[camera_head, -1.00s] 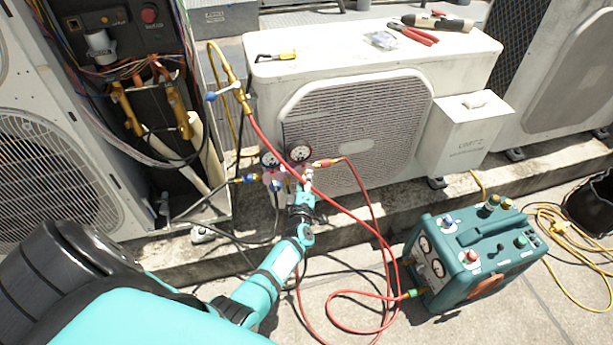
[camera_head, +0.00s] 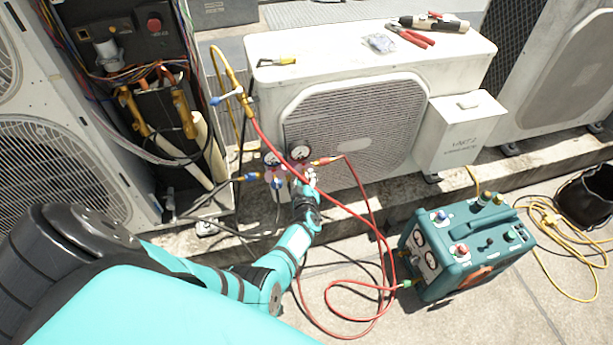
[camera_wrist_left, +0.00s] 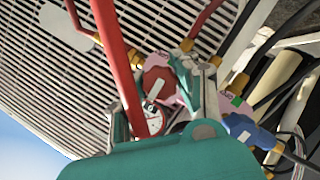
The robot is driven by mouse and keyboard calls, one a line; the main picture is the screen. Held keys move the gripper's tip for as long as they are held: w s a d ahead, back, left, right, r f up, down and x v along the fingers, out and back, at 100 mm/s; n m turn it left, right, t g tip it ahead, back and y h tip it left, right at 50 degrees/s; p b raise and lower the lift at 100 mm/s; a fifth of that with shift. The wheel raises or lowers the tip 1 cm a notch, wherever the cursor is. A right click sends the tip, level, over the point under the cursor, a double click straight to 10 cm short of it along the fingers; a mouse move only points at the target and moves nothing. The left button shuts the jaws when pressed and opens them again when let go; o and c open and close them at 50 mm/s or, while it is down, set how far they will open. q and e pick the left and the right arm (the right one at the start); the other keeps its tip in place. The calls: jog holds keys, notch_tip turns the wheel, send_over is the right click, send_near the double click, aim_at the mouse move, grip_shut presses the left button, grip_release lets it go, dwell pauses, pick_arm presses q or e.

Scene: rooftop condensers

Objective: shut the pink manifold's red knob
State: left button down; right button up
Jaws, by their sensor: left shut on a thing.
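The pink manifold (camera_head: 282,175) hangs in front of the white condenser's grille, below two round gauges (camera_head: 300,152). Its pink body (camera_wrist_left: 185,82) also shows in the left wrist view. The red knob (camera_wrist_left: 157,82) is in the middle of that view, with a white mark on it. My left gripper (camera_head: 309,179) is at the manifold's right side, shut on the red knob; its fingers stand on either side of the knob in the wrist view. The blue knob (camera_wrist_left: 240,127) is to the right, clear of the fingers. In the head view my gripper largely hides the red knob. My right gripper is not in view.
A red hose (camera_head: 352,209) crosses in front of the manifold and passes close by my gripper in the wrist view. A teal recovery machine (camera_head: 468,250) stands on the ground at right. An open unit with wiring (camera_head: 150,75) is at left.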

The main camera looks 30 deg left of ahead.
pick_arm(q)
jog(key=shift+d+f, duration=0.15)
dwell(0.3)
jog(key=c, duration=0.9)
grip_release()
jog(key=shift+c, duration=0.2)
